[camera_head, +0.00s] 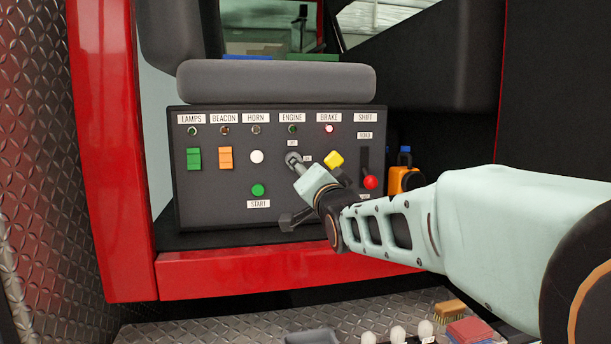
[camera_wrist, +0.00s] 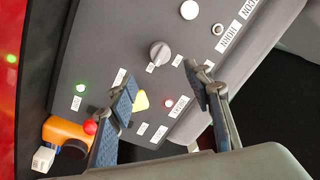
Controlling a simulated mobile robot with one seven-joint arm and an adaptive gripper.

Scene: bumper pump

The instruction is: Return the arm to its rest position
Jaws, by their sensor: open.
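My gripper (camera_head: 318,192) is at the front of the dark control panel (camera_head: 225,215), below the grey engine knob and left of the shift lever in the head view. In the wrist view my gripper (camera_wrist: 163,92) has its two fingers spread, with nothing held. The yellow brake knob (camera_wrist: 140,101) shows partly behind one finger; it also shows in the head view (camera_head: 334,159). The engine knob (camera_wrist: 160,53) stands clear of the fingers; it also shows in the head view (camera_head: 292,159). My arm reaches in from the right and hides the panel's lower right part.
The brake lamp (camera_head: 329,129) glows red. The red-tipped shift lever (camera_head: 370,182) and an orange bottle (camera_head: 398,181) are close to my arm. A grey pad (camera_head: 275,82) overhangs the panel. A red frame (camera_head: 110,150) borders it left. Bulbs (camera_head: 397,334) and a brush (camera_head: 450,312) lie below.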

